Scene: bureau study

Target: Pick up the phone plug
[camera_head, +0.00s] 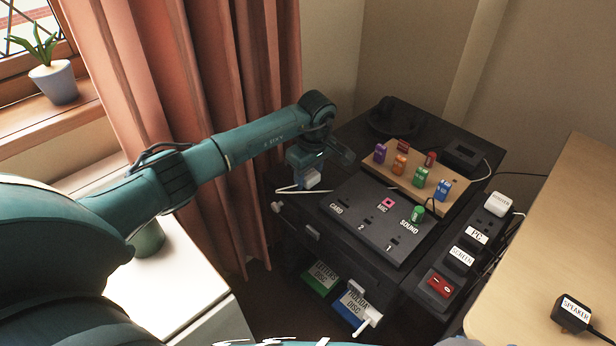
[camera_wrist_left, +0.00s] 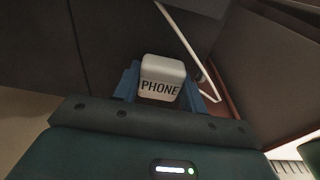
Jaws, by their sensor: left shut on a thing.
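The phone plug (camera_wrist_left: 161,78) is a white block with the black word PHONE on its face. In the left wrist view it sits between the blue fingers of my left gripper (camera_wrist_left: 163,92), which is shut on it. In the head view the left gripper (camera_head: 309,172) is at the left side of the dark desk unit, and the white plug (camera_head: 313,179) shows partly between its fingers. A white cable (camera_head: 289,189) shows near the gripper. My right gripper is not in view.
The black panel (camera_head: 350,222) has labelled sockets and a green plug (camera_head: 417,213). A wooden board (camera_head: 458,199) behind holds several coloured plugs. A power strip (camera_head: 437,288) stands right, beside a light desk (camera_head: 560,230) with a speaker plug (camera_head: 571,313). A pink curtain (camera_head: 215,90) hangs left.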

